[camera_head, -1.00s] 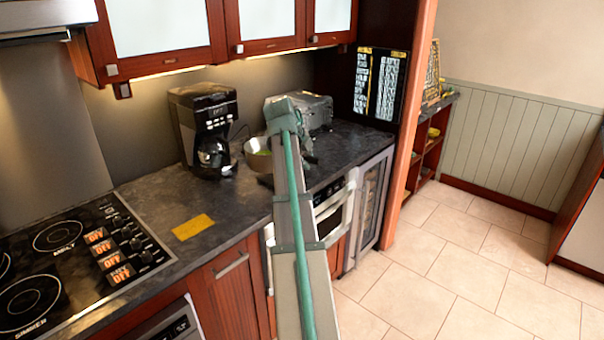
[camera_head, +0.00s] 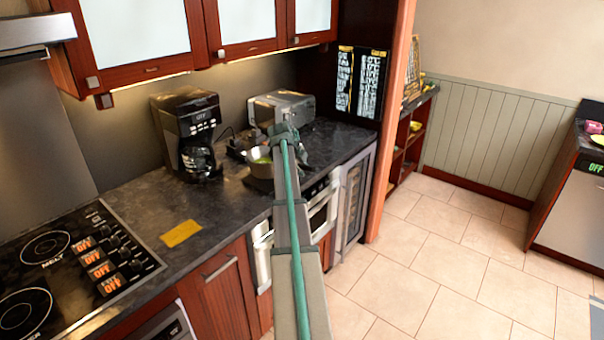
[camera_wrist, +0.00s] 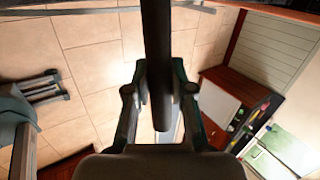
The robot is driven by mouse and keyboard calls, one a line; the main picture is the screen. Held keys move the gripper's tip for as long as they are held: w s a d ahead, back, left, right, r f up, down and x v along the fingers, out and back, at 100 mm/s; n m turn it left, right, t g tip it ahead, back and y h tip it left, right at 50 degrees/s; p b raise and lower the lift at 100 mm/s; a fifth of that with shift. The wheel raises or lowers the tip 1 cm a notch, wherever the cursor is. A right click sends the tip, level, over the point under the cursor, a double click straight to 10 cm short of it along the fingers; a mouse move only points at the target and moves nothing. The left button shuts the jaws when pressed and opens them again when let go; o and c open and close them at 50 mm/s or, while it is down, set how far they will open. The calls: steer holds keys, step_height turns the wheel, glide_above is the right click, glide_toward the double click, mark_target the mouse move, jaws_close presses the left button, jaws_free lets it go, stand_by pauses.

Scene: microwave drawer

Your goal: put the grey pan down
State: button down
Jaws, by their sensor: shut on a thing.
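My gripper (camera_head: 284,140) is at the far end of my arm, next to the pan. In the wrist view my gripper (camera_wrist: 160,98) is shut on the pan's dark, rod-like handle (camera_wrist: 157,45), which runs between the two fingers. The pan's bowl is not visible there.
A black coffee maker (camera_head: 187,135) stands left of the pan. A silver toaster-like appliance (camera_head: 283,107) stands behind it. A yellow mat (camera_head: 181,233) lies on the counter (camera_head: 215,210), with clear surface around it. The cooktop (camera_head: 65,262) is at the left.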

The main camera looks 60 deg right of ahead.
steer(key=shift+w+d+f, duration=0.15)
steer(key=shift+d, duration=0.1)
steer(key=shift+d+f+p, duration=0.2)
steer(key=shift+f+p, duration=0.5)
steer(key=shift+f, duration=1.15)
steer(key=c, duration=1)
jaws_free()
steer(key=shift+a+r, duration=0.1)
steer(key=shift+a, duration=0.05)
steer(key=b+v, duration=0.3)
steer(key=v, duration=0.8)
steer(key=shift+a+r+b, duration=0.25)
steer(key=shift+r+b, duration=0.05)
